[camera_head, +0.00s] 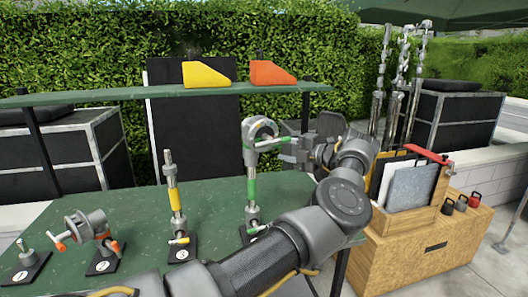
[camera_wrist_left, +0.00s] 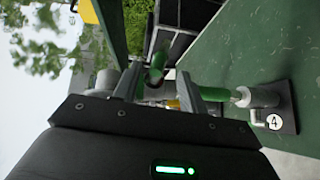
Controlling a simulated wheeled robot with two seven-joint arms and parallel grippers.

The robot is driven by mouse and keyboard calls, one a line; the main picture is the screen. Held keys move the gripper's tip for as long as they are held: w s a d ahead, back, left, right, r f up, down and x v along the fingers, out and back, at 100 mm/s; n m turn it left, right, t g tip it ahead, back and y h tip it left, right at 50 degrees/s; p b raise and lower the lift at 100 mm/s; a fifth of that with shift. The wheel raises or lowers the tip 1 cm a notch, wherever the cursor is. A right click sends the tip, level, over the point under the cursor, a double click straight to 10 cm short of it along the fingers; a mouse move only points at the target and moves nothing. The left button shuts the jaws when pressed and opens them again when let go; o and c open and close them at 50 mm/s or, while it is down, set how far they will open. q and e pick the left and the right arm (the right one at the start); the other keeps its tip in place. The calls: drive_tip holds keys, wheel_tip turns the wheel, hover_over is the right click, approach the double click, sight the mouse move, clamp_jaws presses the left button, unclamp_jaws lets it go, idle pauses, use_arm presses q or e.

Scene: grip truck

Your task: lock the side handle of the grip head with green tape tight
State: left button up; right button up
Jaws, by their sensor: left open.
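The grip head (camera_head: 260,128) is a grey round clamp on top of an upright rod with green tape (camera_head: 250,188), mounted on a dark base on the green table. A side handle with green on it points from the head toward my left gripper (camera_head: 289,149). The gripper is open, just right of the head. In the left wrist view, a dark and green handle (camera_wrist_left: 156,68) shows between the two fingers of the left gripper (camera_wrist_left: 160,85). I cannot tell whether they touch it. The green-taped rod (camera_wrist_left: 216,94) lies behind the right finger. My right gripper is not in view.
A yellow-taped rod (camera_head: 175,198) and clamps with orange tape (camera_head: 85,226) stand to the left on the table (camera_head: 135,200). A shelf (camera_head: 160,95) above holds a yellow wedge (camera_head: 206,74) and an orange wedge (camera_head: 271,73). A wooden crate (camera_head: 425,245) stands to the right.

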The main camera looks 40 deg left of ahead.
sight(275, 146)
use_arm(q)
drive_tip(key=a+p, duration=0.1)
drive_tip(key=a, duration=0.1)
drive_tip(key=a+p, duration=0.1)
drive_tip(key=a, duration=0.1)
drive_tip(key=a+p, duration=0.1)
drive_tip(key=a, duration=0.1)
drive_tip(key=shift+s+a+f, duration=0.15)
drive_tip(key=shift+s+a, duration=0.1)
drive_tip(key=shift+a+f, duration=0.1)
drive_tip(key=shift+a, duration=0.3)
clamp_jaws()
